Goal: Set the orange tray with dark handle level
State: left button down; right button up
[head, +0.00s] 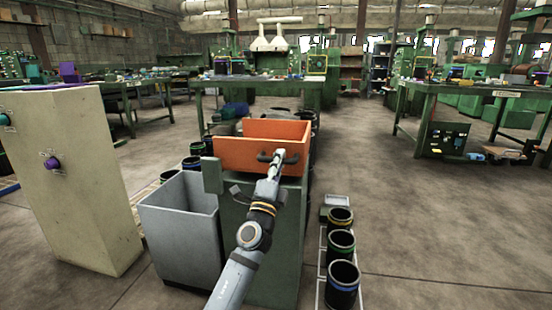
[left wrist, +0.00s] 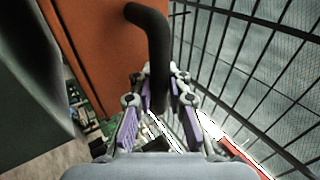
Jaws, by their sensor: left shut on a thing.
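The orange tray (head: 235,154) is on top of a green cabinet (head: 262,220) in the middle of the head view. Its front rim slopes slightly down to the right in the picture; I cannot tell whether it is truly level. The dark handle (head: 292,158) is on its front wall. In the left wrist view the handle (left wrist: 152,35) curves down beside the orange wall (left wrist: 95,45) and passes between the fingers. My left gripper (head: 274,165) is shut on the handle; its purple-padded fingers (left wrist: 160,105) are around it. The tray's inner floor is mostly hidden. My right gripper is not in view.
A grey open bin (head: 180,235) stands left of the cabinet, and a beige cabinet (head: 80,175) with a purple knob farther left. Several dark sleeves with coloured bands (head: 341,285) stand in a rack at right. The floor (head: 450,230) beyond it is clear.

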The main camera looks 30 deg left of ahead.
pick_arm(q)
jog(key=shift+s+f+m, duration=0.1)
jog(key=shift+f+m, duration=0.3)
jog(key=c, duration=1.6)
grip_release()
jog(key=shift+o, duration=0.2)
jog(key=shift+r, duration=0.1)
jog(key=shift+s, duration=0.1)
jog(key=v, duration=1.2)
